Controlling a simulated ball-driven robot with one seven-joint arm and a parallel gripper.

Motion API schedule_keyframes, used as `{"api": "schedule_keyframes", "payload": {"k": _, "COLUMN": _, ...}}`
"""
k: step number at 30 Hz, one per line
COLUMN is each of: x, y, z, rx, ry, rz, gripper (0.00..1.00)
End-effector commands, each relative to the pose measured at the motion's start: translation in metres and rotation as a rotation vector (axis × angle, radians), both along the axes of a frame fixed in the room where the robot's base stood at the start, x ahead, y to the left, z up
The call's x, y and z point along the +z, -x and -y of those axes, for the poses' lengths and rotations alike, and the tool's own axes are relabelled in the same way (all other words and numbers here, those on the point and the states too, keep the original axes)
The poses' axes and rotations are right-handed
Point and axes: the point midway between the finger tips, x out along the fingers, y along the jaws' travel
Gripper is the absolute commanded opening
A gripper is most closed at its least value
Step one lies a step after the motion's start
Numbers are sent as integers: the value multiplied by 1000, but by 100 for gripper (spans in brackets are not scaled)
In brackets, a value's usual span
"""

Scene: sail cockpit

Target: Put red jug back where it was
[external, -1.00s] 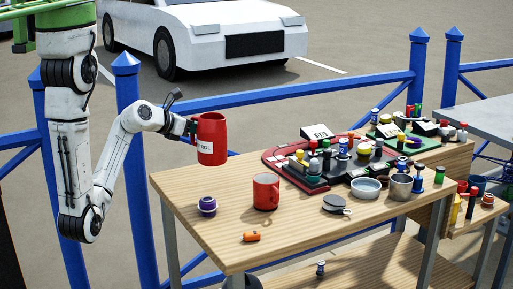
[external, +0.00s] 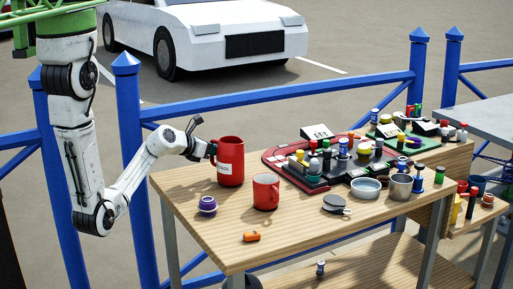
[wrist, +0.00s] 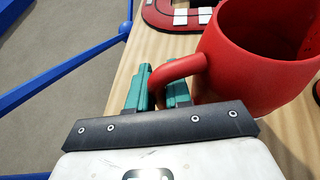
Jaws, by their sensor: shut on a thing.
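The red jug (external: 230,160) is upright at the back left of the wooden table (external: 330,235), behind a smaller red mug (external: 265,192). Its base looks at or very near the tabletop; I cannot tell whether it touches. My gripper (external: 211,151) is on the jug's left side. In the wrist view the green fingers of my gripper (wrist: 161,88) are shut on the handle of the red jug (wrist: 262,55). The jug's label is partly turned away in the external view.
A purple pot (external: 207,204) and an orange item (external: 251,237) lie on the table's left part. A dark round tin (external: 335,203), a bowl (external: 366,188) and a metal cup (external: 400,187) stand further right. A red-edged board (external: 285,170) holds several small pieces. A blue railing (external: 290,97) runs behind.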

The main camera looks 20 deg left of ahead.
Motion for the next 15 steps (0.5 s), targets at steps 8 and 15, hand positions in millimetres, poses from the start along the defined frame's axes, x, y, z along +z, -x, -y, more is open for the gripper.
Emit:
{"api": "schedule_keyframes", "payload": {"k": 8, "x": -7, "y": 0, "z": 0, "rx": 1, "ry": 1, "rz": 3, "gripper": 0}}
{"api": "schedule_keyframes", "payload": {"k": 15, "x": -10, "y": 0, "z": 0, "rx": 1, "ry": -1, "rz": 2, "gripper": 24}}
